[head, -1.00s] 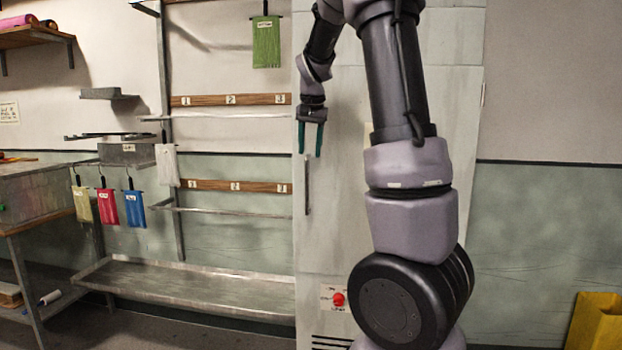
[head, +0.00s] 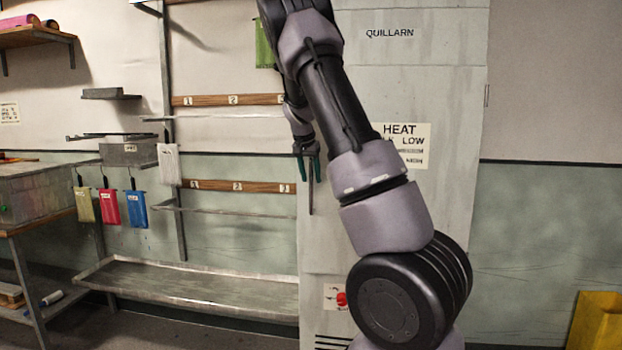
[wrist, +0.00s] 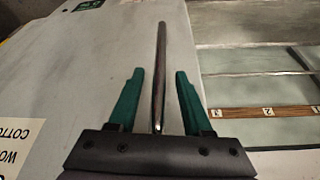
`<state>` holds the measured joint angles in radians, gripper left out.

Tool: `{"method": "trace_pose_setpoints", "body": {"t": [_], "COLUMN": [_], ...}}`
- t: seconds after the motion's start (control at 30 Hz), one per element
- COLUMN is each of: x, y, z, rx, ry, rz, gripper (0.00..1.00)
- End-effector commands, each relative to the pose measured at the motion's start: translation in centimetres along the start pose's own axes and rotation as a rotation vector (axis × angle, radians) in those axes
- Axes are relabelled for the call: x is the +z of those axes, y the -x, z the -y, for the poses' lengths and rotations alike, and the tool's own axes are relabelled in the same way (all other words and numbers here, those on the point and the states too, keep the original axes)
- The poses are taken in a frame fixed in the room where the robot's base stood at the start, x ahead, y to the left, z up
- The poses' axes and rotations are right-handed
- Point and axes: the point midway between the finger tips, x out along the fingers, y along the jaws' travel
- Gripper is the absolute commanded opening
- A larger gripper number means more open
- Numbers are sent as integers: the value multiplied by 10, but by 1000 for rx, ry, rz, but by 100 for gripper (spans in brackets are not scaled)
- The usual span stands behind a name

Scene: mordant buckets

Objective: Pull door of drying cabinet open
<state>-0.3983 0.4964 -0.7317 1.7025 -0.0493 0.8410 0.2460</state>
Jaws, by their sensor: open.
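The drying cabinet (head: 460,200) is tall and pale grey, marked QUILLARN, and its door looks shut. Its handle (head: 310,195) is a thin dark vertical bar near the left edge of the door. My gripper (head: 308,168) is at the upper part of the handle, green fingers apart. In the wrist view the handle bar (wrist: 160,75) runs between the two open fingers of my gripper (wrist: 158,85), with gaps on both sides. The upper part of the door is partly hidden by my arm.
A HEAT label (head: 405,145) and a red knob (head: 341,299) are on the cabinet. To the left are wall rails with hanging coloured swatches (head: 109,207) and a long metal trough (head: 190,285). A yellow bin (head: 597,320) stands at lower right.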

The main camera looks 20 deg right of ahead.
Motion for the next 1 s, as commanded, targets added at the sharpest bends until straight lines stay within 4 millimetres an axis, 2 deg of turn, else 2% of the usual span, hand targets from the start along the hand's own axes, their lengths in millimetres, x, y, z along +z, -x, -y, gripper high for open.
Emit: {"method": "trace_pose_setpoints", "body": {"t": [0.1, 0.4, 0.53, 1.0], "x": [0, 0, 0, 0], "y": [-8, -10, -10, -9], "z": [0, 0, 0, 0], "rx": [1, 0, 0, 0], "ry": [0, 0, 0, 0], "rz": [1, 1, 1, 1], "gripper": [50, 50, 0, 0]}}
